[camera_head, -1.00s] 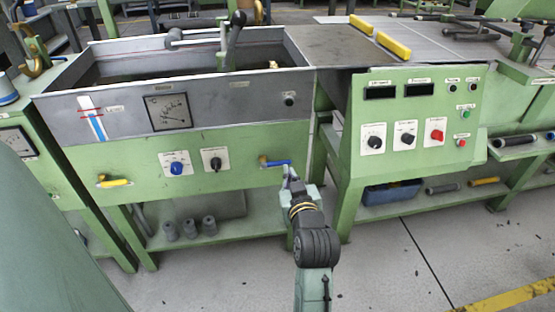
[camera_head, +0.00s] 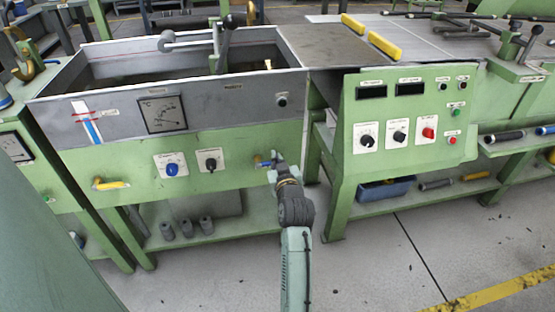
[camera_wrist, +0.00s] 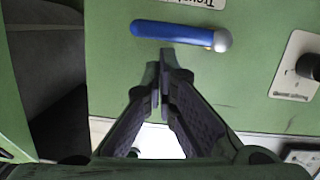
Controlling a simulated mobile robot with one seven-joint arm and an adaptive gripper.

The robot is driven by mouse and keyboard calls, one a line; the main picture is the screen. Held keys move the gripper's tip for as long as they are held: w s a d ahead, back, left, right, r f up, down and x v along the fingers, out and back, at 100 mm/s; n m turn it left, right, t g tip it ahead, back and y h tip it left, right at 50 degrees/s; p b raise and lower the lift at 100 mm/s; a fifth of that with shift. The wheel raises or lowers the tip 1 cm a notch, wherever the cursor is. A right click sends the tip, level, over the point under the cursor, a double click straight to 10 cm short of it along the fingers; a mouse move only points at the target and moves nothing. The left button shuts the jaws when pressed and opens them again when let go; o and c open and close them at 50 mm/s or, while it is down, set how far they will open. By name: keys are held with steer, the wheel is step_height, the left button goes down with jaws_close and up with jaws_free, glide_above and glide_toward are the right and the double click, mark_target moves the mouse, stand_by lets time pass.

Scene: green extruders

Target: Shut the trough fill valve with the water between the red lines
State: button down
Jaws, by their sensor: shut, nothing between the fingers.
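The blue valve lever (camera_head: 265,164) is on the green front panel below the trough (camera_head: 50,110), partly hidden by my gripper. In the wrist view the blue lever (camera_wrist: 172,34) lies nearly level, with a silver round end at its right. My gripper (camera_head: 277,158) is shut and empty at the lever. In the wrist view its fingertips (camera_wrist: 162,68) appear just below the lever, with a small gap in the picture. The level gauge (camera_head: 87,122) on the trough front has red lines and a blue column; its top is near the lower line.
A yellow lever (camera_head: 110,185), a blue knob (camera_head: 171,168) and a black knob (camera_head: 210,161) sit left on the same panel. A green control console (camera_head: 405,120) stands to the right. Grey cylinders (camera_head: 186,228) stand on the shelf below. The floor in front is open.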

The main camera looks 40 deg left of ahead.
steer(key=shift+w+f+m, duration=0.3)
steer(key=shift+f+m, duration=0.4)
steer(key=shift+f, duration=0.1)
steer(key=shift+g+b, duration=0.3)
